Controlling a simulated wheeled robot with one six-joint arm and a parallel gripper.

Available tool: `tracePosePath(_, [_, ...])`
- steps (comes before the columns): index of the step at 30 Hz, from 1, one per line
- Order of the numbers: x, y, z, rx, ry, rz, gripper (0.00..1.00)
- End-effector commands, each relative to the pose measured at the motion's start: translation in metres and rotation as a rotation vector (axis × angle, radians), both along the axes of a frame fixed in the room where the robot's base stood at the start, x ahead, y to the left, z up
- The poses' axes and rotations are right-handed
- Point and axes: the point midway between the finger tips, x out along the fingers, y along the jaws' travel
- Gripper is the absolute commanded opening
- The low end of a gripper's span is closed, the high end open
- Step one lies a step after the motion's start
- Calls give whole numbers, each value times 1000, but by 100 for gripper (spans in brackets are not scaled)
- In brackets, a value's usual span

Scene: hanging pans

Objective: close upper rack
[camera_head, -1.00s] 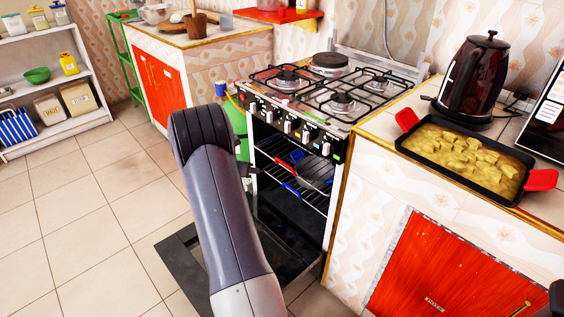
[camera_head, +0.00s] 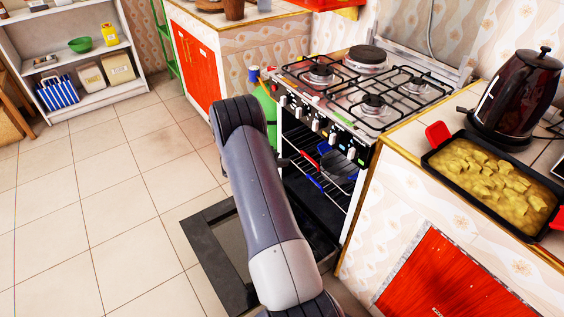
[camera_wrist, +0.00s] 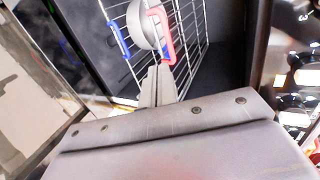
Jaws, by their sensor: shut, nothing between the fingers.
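The oven under the stove has its door (camera_head: 212,255) folded down. Its upper wire rack (camera_head: 335,197) carries pans with a red handle (camera_head: 309,160) and blue handles (camera_head: 308,184). How far the rack sticks out I cannot tell. The wrist view shows the rack wires (camera_wrist: 186,38), a grey pan (camera_wrist: 142,25), the red handle (camera_wrist: 164,38) and a blue handle (camera_wrist: 118,40). My gripper (camera_wrist: 158,72) is shut and empty, its tips close by the rack's front and the red handle. Contact is unclear. My arm mostly hides the gripper in the head view.
Gas burners (camera_head: 372,102) sit above the oven. A counter at right holds a tray of food (camera_head: 490,180) and a dark kettle (camera_head: 515,100). A green object (camera_head: 266,112) stands left of the oven. The tiled floor (camera_head: 110,200) at left is clear.

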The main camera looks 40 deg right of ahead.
Motion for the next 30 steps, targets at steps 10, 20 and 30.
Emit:
tracePosePath(10, [-8, -65, -30, 0, -1, -4, 0])
tracePosePath(20, [-10, -90, -35, 0, -2, -1, 0])
tracePosePath(30, [-10, -93, -36, 1, -2, -2, 0])
